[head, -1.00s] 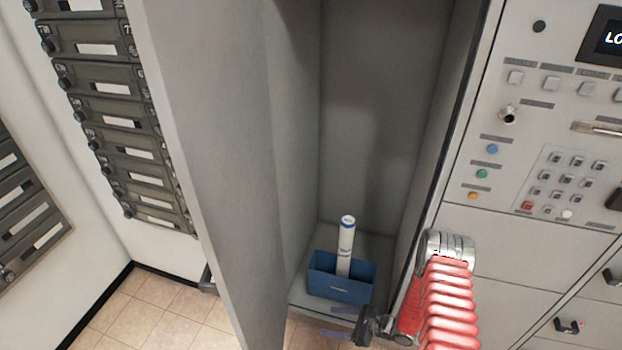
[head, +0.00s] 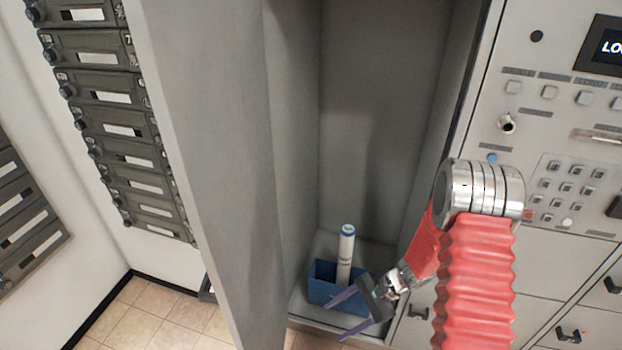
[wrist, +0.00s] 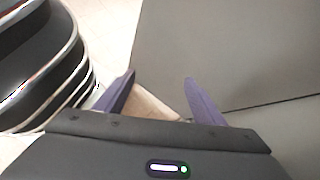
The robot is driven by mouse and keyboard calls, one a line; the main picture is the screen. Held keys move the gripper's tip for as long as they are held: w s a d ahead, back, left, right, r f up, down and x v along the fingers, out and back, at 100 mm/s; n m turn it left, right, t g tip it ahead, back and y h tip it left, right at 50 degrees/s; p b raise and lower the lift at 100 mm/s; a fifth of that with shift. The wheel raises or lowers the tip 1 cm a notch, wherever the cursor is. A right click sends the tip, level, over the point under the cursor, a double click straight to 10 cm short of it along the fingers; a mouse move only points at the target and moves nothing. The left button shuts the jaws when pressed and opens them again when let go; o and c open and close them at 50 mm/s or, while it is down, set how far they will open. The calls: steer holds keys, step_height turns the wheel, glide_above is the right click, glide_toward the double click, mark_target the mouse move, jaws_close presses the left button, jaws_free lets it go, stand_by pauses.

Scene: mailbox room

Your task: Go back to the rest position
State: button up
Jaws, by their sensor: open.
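My gripper (head: 352,312) is open and empty, in front of the lower right part of the open grey cabinet. In the head view it covers part of a blue box (head: 321,284) on the cabinet floor. A white tube with blue bands (head: 346,254) stands upright in that box. In the wrist view my gripper (wrist: 156,84) shows two purple fingers spread apart with nothing between them. The box and tube are not in the wrist view.
The open grey cabinet door (head: 215,160) stands to the left of the box. A control panel (head: 555,150) with buttons and a keypad is on the right. Dark mailboxes (head: 110,120) line the left wall. Tiled floor (head: 140,318) shows at lower left.

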steer(key=s+d+r+n+t+h, duration=0.2)
steer(key=s+r+n+h, duration=0.1)
steer(key=r, duration=0.9)
steer(key=s+d+r+n+t+h, duration=0.3)
steer(key=s+r+n, duration=0.2)
steer(key=r, duration=0.8)
steer(key=s+d+r+n+t+h, duration=0.2)
steer(key=s+r, duration=0.5)
steer(key=r, duration=0.6)
steer(key=shift+s+d+r+n+h, duration=0.25)
steer(key=shift+n+h, duration=0.45)
steer(key=shift+n, duration=0.4)
steer(key=shift+c, duration=0.2)
